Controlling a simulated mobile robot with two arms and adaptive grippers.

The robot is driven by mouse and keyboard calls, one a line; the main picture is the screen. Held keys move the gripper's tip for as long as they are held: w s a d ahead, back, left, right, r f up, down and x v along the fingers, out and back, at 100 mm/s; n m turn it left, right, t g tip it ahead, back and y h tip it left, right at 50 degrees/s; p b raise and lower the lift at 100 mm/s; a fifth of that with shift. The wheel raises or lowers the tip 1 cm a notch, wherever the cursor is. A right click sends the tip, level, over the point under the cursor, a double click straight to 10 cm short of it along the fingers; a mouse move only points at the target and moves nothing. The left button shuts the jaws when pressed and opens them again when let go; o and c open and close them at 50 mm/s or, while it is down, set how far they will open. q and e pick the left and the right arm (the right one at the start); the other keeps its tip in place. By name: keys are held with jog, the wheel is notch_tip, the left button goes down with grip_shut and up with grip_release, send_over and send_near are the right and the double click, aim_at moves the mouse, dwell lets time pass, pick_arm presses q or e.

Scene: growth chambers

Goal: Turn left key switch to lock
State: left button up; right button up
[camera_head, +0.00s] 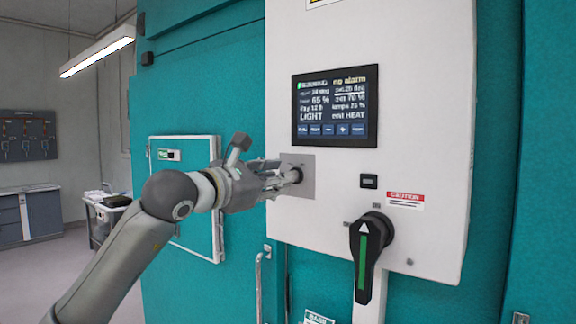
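The key switch (296,175) sits on a grey square plate (306,189) on the white control panel (420,100), left of centre below the screen. My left gripper (284,177) comes in from the left with its fingertips at the switch. The fingers overlap the switch and hide most of it, so the key's angle and any lock marking cannot be read. I cannot tell whether the fingers are closed on the key or only around it. My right gripper is not in view.
A black rotary handle (368,252) with a green stripe sticks out at the panel's lower right. The lit screen (335,106) is above the switch. A white-framed hatch (184,240) is behind my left arm, and a vertical door handle (259,285) is below the panel.

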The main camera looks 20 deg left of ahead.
pick_arm(q)
jog(key=p+x, duration=0.1)
jog(key=x, duration=0.2)
jog(key=shift+w+d+r, duration=0.1)
jog(key=shift+w+d, duration=0.05)
jog(key=shift+w, duration=0.15)
jog(key=shift+w+d+p, duration=0.15)
jog(key=shift+w+p, duration=0.15)
jog(key=shift+w, duration=0.05)
jog(key=shift+c, duration=0.2)
grip_shut()
jog(key=shift+f, duration=0.2)
